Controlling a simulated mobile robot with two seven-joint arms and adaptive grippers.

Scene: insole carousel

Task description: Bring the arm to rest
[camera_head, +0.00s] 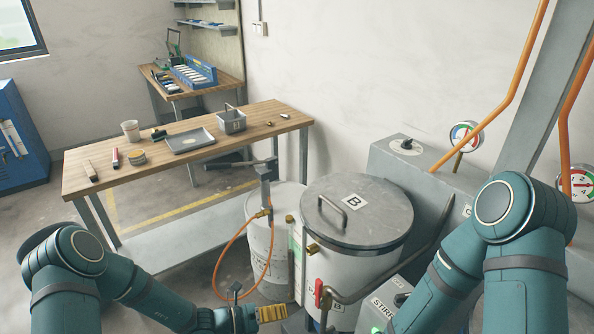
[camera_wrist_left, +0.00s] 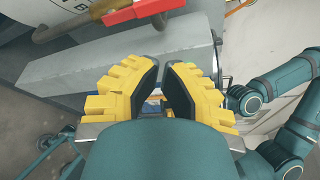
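My left gripper (camera_head: 272,313) shows at the bottom of the head view, low in front of the drums, with yellow fingers. In the left wrist view my left gripper (camera_wrist_left: 163,68) has its two yellow fingers with dark pads angled toward each other. A narrow gap stays between the tips and nothing is held in it. The fingers appear apart from the red-handled valve (camera_wrist_left: 135,12) and the grey box-shaped surface (camera_wrist_left: 70,72) beyond them. My right arm comes in at the right of the head view; its gripper is out of view.
A lidded drum marked B (camera_head: 385,218) stands before my arms, with a smaller white drum (camera_head: 262,262) and an orange hose (camera_head: 218,268) beside it. A red valve handle (camera_head: 318,293) sticks out near my left gripper. A wooden bench (camera_head: 258,128) stands behind.

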